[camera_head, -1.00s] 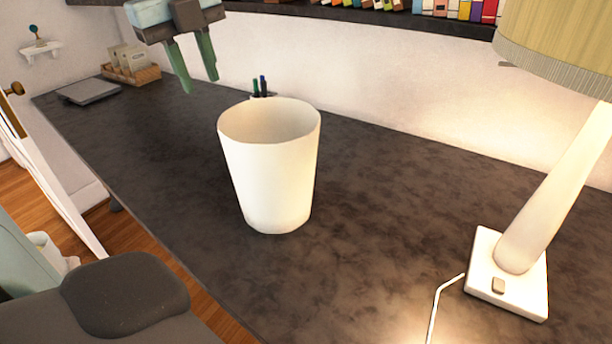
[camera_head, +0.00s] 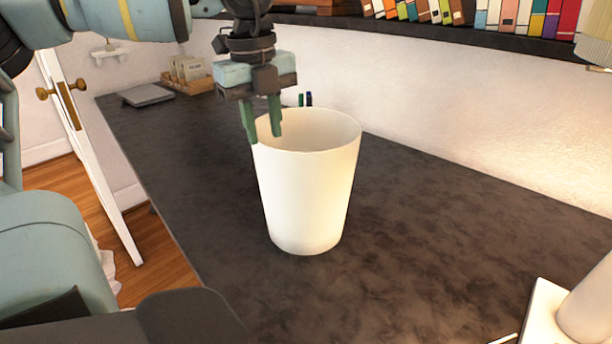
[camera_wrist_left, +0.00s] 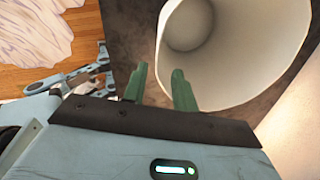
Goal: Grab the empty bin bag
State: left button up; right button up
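No bin bag can be made out for certain. A white, tapered, open-topped bin (camera_head: 308,200) stands upright on the dark desk, and its inside looks empty. It also shows in the left wrist view (camera_wrist_left: 255,50). My left gripper (camera_head: 264,137) is open and points down at the bin's left rim. One finger overlaps the bin's opening and the other shows just outside its left edge; I cannot tell whether they touch. In the left wrist view both green fingers (camera_wrist_left: 161,82) are apart with nothing held. A pale wrinkled thing (camera_wrist_left: 35,30) lies over the wood floor there. My right gripper is out of view.
Pens (camera_head: 305,99) stand behind the bin. A flat grey device (camera_head: 146,95) and a wooden organiser (camera_head: 190,82) lie at the far left of the desk (camera_head: 440,230). A book shelf (camera_head: 400,28) hangs above. A lamp base (camera_head: 545,315) stands at lower right.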

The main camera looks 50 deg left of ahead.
aim_at(268, 167)
pick_arm(q)
jog(key=shift+w+f, duration=0.15)
jog(key=shift+f, duration=2.4)
jog(key=shift+c, duration=0.5)
grip_shut()
